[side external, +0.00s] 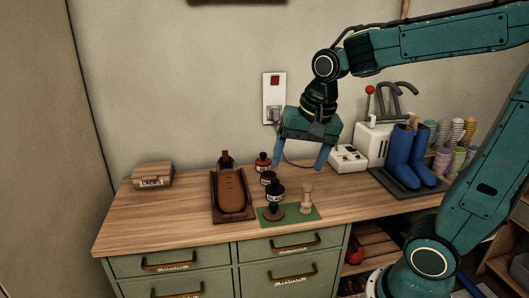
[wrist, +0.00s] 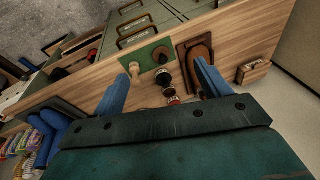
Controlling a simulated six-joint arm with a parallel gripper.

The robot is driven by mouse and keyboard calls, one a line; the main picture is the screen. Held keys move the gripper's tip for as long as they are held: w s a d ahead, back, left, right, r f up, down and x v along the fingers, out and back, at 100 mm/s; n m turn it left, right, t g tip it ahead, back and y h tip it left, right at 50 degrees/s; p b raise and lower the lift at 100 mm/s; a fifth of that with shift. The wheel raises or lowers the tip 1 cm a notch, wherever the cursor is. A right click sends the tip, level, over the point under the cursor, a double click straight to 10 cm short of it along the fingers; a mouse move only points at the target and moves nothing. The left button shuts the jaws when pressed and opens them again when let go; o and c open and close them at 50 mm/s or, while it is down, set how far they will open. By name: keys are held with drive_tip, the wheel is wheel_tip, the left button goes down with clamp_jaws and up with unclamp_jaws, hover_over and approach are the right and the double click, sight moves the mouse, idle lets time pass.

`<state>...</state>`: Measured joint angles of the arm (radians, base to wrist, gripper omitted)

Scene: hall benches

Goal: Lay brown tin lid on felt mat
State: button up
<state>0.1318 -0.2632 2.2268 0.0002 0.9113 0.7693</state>
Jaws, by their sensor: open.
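My gripper (side external: 300,160) is open and empty, its blue fingers pointing down above the back of the bench. In the wrist view my gripper (wrist: 161,70) has the jars between and beyond its fingers. The green felt mat (side external: 304,216) lies near the bench's front edge; it also shows in the wrist view (wrist: 146,50). A small jar with a dark brown top (side external: 267,175), perhaps the brown tin lid, stands behind the mat. A black-topped jar (side external: 275,189) and a pale wooden brush (side external: 307,199) stand at the mat. I cannot clearly single out a loose lid.
A red-topped jar (side external: 262,160) stands behind the others. A wooden tray (side external: 214,205) with a brown leather piece is left of the mat. A labelled wooden box (side external: 152,176) is far left.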

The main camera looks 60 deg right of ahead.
drive_tip(key=s+a+n+t, duration=0.2)
drive_tip(key=s+a+n, duration=0.1)
drive_tip(key=s+n, duration=0.7)
drive_tip(key=shift+s+a+r+t, duration=0.25)
drive_tip(key=shift+a+r+t, duration=0.05)
drive_tip(key=shift+a+r, duration=0.15)
